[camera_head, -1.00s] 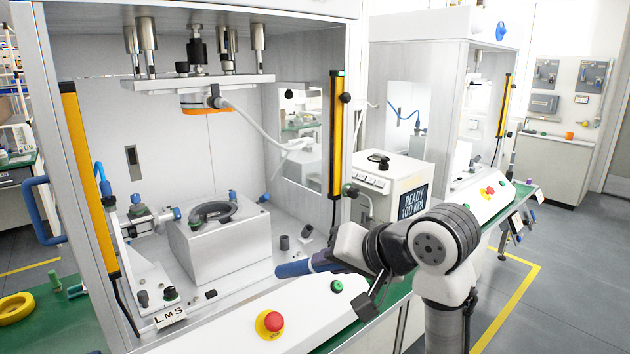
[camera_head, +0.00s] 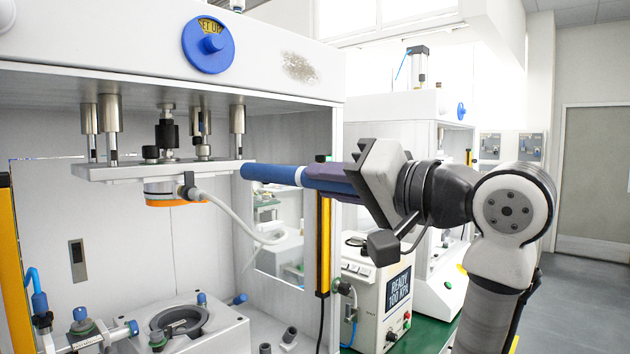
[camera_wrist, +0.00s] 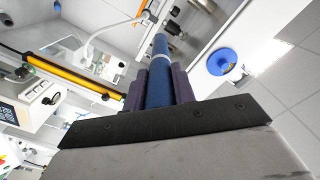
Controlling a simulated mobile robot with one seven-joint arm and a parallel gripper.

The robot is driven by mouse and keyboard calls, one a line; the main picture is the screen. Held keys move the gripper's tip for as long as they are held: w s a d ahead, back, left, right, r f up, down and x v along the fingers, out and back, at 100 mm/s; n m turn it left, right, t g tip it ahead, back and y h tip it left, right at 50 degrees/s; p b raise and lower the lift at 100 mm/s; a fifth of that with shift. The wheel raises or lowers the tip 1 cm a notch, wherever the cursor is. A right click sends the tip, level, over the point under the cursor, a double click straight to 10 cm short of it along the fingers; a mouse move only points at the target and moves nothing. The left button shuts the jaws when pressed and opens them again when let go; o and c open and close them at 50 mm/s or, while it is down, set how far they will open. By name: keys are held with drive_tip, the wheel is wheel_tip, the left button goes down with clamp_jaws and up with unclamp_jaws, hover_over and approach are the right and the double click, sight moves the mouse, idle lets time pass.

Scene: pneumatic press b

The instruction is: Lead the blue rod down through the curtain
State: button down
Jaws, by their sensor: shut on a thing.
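My gripper (camera_head: 325,180) is shut on the blue rod (camera_head: 268,173), which has a white band near its middle. The rod lies nearly level and points left, its tip at the front of the press opening, level with the upper plate (camera_head: 130,172). In the wrist view the rod (camera_wrist: 157,75) stretches away between the purple finger pads. The light curtain shows as two yellow posts: the right post (camera_head: 323,240), partly behind my gripper, and the left post (camera_head: 14,270) at the picture's edge. I cannot tell whether the rod tip crosses the plane between them.
The upper plate carries an orange-ringed part (camera_head: 173,202) and a white hose (camera_head: 235,225). Below stands a block with a dark ring (camera_head: 180,320). A blue knob (camera_head: 208,45) sits on the press header above the rod. A READY 100 KPA box (camera_head: 398,290) stands at right.

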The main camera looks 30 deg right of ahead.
sight(264, 175)
drive_tip(key=shift+p+x, duration=0.35)
drive_tip(key=shift+x, duration=6.35)
drive_tip(key=shift+f+b, duration=11.5)
drive_tip(key=shift+f, duration=6.8)
drive_tip(key=p+v, duration=0.1)
drive_tip(key=v, duration=1.3)
drive_tip(key=shift+p, duration=0.35)
